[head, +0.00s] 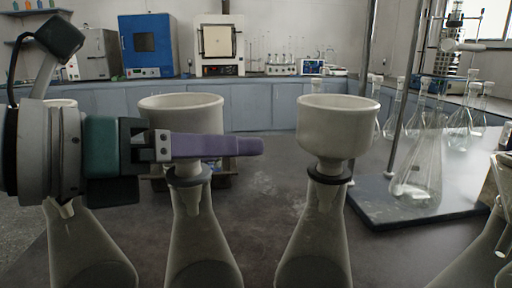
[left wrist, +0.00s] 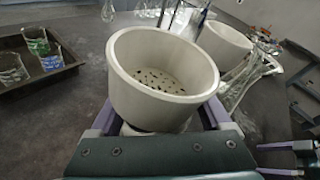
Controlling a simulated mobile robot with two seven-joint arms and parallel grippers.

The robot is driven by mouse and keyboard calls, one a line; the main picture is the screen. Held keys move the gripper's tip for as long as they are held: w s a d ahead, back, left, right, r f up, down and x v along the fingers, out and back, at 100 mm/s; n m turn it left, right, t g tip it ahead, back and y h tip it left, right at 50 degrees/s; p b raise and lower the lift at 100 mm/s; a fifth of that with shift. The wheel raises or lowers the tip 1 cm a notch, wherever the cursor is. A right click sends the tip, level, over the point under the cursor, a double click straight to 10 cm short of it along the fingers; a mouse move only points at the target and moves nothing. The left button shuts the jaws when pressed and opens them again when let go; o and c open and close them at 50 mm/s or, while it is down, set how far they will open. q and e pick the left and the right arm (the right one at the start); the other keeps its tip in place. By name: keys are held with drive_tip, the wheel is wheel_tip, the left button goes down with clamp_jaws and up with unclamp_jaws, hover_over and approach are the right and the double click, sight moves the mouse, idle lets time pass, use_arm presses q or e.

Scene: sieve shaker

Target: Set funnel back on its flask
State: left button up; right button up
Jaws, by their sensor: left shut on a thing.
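A white Büchner-type funnel (head: 181,104) stands upright over the middle flask (head: 203,245) in the head view. Its perforated bowl (left wrist: 160,80) fills the middle of the left wrist view. My left gripper (head: 255,147) is shut on this funnel below the bowl, its purple fingers level. The funnel's lower end is at the dark collar on the flask's neck; I cannot tell whether it rests fully there. My right gripper (left wrist: 272,160) shows only at the lower right edge of the left wrist view, fingers apart with nothing visible between them.
A second white funnel (head: 337,118) sits on the flask (head: 315,245) to the right. Another flask (head: 85,250) stands at left, partly behind my arm. A stand base (head: 385,215) carries a clear flask (head: 420,175). A tray (left wrist: 35,80) holds small beakers.

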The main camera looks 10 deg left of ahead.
idle(0.8)
use_arm(q)
drive_tip(key=o, duration=1.3)
drive_tip(key=shift+p+v, duration=0.95)
drive_tip(key=shift+v, duration=1.65)
use_arm(e)
drive_tip(key=shift+r, duration=0.6)
use_arm(q)
drive_tip(key=shift+v, duration=1.4)
use_arm(e)
drive_tip(key=shift+r, duration=0.1)
